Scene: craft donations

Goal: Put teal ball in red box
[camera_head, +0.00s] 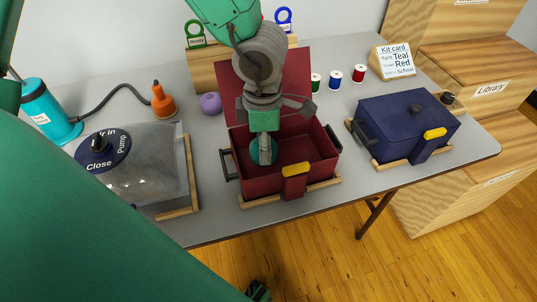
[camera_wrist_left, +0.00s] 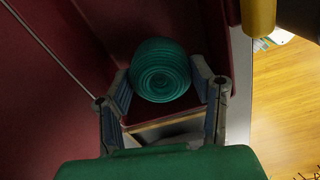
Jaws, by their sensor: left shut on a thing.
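The teal ball (camera_head: 256,156) is a ribbed, yarn-like ball at the left side of the open red box (camera_head: 315,156), within its walls. My left gripper (camera_head: 265,151) reaches down into the box from above and is shut on the ball. In the left wrist view the ball (camera_wrist_left: 160,70) sits between the two fingers (camera_wrist_left: 163,92), with dark red box walls around it. I cannot tell whether the ball touches the box floor. The box's red lid (camera_head: 294,72) stands open at the back.
A closed blue box (camera_head: 400,118) stands to the right. A clear-topped pump box (camera_head: 150,178) with a teal canister (camera_head: 45,115) and orange nozzle (camera_head: 162,101) is to the left. A purple ball (camera_head: 211,103) and several thread spools (camera_head: 336,79) lie behind. A kit card (camera_head: 396,61) stands back right.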

